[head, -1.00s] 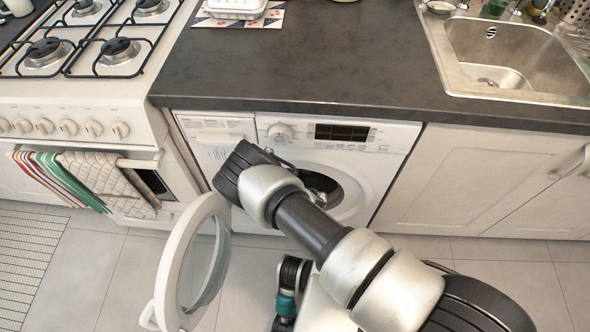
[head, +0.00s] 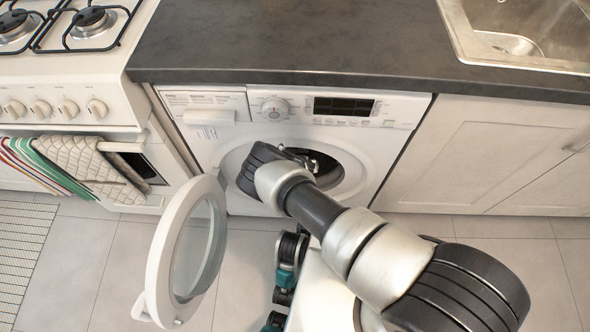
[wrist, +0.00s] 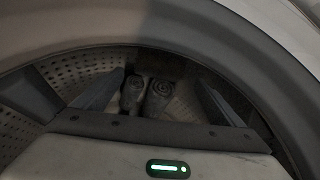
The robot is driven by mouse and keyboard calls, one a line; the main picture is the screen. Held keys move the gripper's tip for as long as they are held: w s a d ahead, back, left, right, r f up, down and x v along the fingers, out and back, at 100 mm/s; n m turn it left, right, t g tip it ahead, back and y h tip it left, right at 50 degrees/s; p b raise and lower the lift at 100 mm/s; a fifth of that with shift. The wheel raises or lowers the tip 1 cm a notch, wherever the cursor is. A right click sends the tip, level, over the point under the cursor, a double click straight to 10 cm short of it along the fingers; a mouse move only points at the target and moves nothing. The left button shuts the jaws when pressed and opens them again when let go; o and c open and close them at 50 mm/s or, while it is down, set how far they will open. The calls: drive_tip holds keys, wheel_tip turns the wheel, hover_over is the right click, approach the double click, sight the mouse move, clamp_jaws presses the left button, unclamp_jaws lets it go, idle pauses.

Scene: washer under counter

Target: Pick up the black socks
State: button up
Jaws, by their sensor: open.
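The black socks (wrist: 146,94) show in the wrist view as a dark, rolled pair with spiral ends, lying inside the washer drum (wrist: 72,72). My gripper (wrist: 162,84) is open, with one dark finger to the left of the socks and one to the right. The socks appear between the fingers; I cannot tell how far beyond the fingertips they lie.
The washer door (head: 158,262) stands wide open to the left of my arm. The dark countertop (head: 300,40) runs above the washer. A stove (head: 70,85) stands at left, and white cabinets (head: 490,150) at right. The door rim (wrist: 225,40) curves over my gripper.

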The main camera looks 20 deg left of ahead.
drive_tip(key=b+x, duration=0.1)
drive_tip(key=x, duration=0.2)
drive_tip(key=b+x, duration=0.1)
drive_tip(key=shift+d+f+b, duration=0.2)
drive_tip(key=shift+f+b, duration=0.15)
drive_tip(key=shift+w+a+f, duration=0.15)
drive_tip(key=shift+w+f, duration=0.1)
drive_tip(key=shift+f, duration=0.1)
drive_tip(key=c, duration=1.1)
drive_tip(key=shift+r, duration=0.15)
